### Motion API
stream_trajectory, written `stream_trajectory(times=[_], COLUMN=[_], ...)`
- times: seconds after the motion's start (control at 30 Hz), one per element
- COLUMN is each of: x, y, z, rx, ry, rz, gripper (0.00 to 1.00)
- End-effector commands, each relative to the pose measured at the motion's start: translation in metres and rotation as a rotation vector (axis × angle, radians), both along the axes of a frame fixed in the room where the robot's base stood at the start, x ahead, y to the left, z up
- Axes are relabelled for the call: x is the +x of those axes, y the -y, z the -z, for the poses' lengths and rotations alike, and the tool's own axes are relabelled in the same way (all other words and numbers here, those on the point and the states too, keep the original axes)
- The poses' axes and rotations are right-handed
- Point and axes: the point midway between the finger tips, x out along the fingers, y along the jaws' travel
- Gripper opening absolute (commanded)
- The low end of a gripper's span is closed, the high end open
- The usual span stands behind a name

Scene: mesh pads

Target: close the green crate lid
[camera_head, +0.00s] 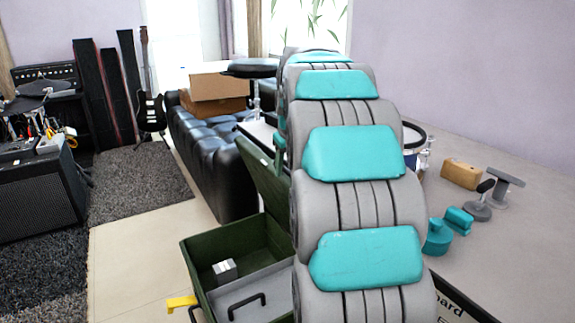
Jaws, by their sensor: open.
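The green crate (207,242) stands on the floor at the lower middle, left of my large grey and teal arm links. Its green lid (264,185) is open and stands up steeply at the crate's right back side. The arm links hide the right part of the crate and part of the lid. Inside the crate are a grey tray (252,292) with a black handle and a small white-grey block (224,268). A yellow piece (181,303) sticks out at the crate's left side. My gripper is not in view.
A black sofa (215,150) with cardboard boxes (207,90) stands behind the crate. Music gear and a guitar (150,103) stand at the left. A grey table (515,245) at the right holds several small items. Tile floor (135,255) left of the crate is clear.

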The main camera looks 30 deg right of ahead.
Motion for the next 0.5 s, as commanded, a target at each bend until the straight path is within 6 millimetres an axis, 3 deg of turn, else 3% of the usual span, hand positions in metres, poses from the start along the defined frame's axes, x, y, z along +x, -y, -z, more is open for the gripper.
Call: stream_trajectory(times=[0.13, 0.5], x=[-0.0002, -0.0004], y=[0.0, 0.0], z=[-0.0005, -0.0006], rx=[0.0, 0.0], ry=[0.0, 0.0], rz=[0.0, 0.0], gripper=[0.47, 0.06])
